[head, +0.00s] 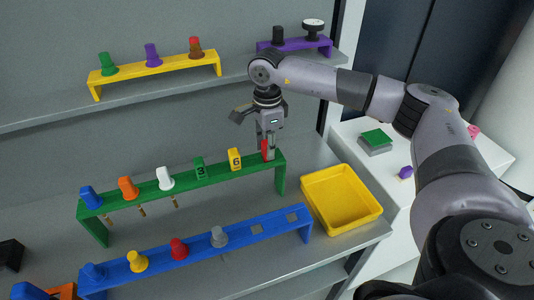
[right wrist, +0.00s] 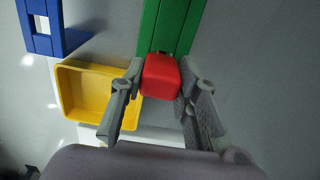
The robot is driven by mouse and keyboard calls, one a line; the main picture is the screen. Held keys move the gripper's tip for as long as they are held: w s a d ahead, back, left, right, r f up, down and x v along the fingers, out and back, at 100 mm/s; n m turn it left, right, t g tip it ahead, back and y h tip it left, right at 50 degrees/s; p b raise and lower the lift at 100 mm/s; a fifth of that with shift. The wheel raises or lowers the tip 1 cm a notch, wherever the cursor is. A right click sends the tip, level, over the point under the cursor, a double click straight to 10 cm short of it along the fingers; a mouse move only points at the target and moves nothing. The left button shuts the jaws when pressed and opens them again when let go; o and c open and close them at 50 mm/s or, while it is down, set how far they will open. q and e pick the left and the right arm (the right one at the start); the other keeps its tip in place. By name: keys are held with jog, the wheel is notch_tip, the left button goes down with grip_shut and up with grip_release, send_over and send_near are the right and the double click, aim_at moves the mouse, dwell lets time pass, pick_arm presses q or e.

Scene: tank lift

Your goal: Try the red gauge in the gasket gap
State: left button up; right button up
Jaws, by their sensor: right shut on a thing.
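My right gripper (head: 267,148) is shut on the red gauge (head: 265,146) at the right end of the green rack (head: 225,170). In the right wrist view, the red gauge (right wrist: 160,76) sits between the fingers of the right gripper (right wrist: 160,88), over the end of the green rack (right wrist: 170,25). I cannot tell whether the gauge is still seated in the rack. A green plate (head: 376,137) lies on a grey block (head: 375,149) on the white table at right; I cannot make out a gap there. My left gripper is not in view.
The green rack also holds a yellow gauge marked 6 (head: 235,159), a green gauge marked 3 (head: 200,168) and several coloured knobs. A yellow tray (head: 341,200) stands right of it. A blue rack (head: 200,245) is in front. A shelf with racks (head: 155,67) is behind.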

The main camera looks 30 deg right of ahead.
jog(key=shift+r+p, duration=2.15)
jog(key=shift+r, duration=1.6)
